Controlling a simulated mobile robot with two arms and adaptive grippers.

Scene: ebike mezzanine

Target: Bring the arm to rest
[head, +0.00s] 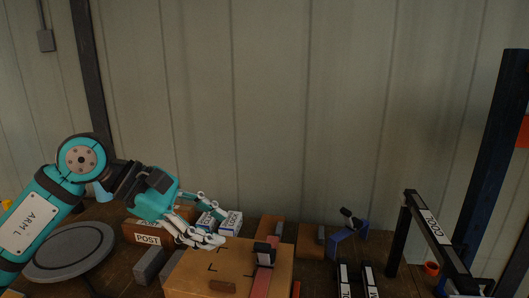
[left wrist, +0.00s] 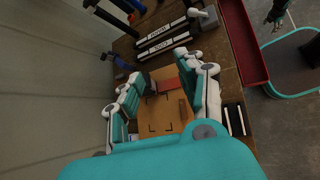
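My left arm (head: 38,218), marked ARM L, reaches in from the left over the workbench. My left gripper (head: 222,222) is open, its fingers spread and pointing right, above a tan board (head: 230,262) with black corner marks. In the left wrist view the open left gripper (left wrist: 166,78) has nothing between its fingers, and the tan board (left wrist: 165,120) lies below it. A dark red-brown strip with a black clamp-like piece (head: 264,254) is on the board.
Near the left gripper are a box marked POST (head: 148,239), small white labelled boxes (head: 230,222) and a grey round plate (head: 68,252). A blue stand (head: 347,240) and a black labelled frame (head: 434,232) stand to the right. A corrugated wall (head: 290,110) closes the back.

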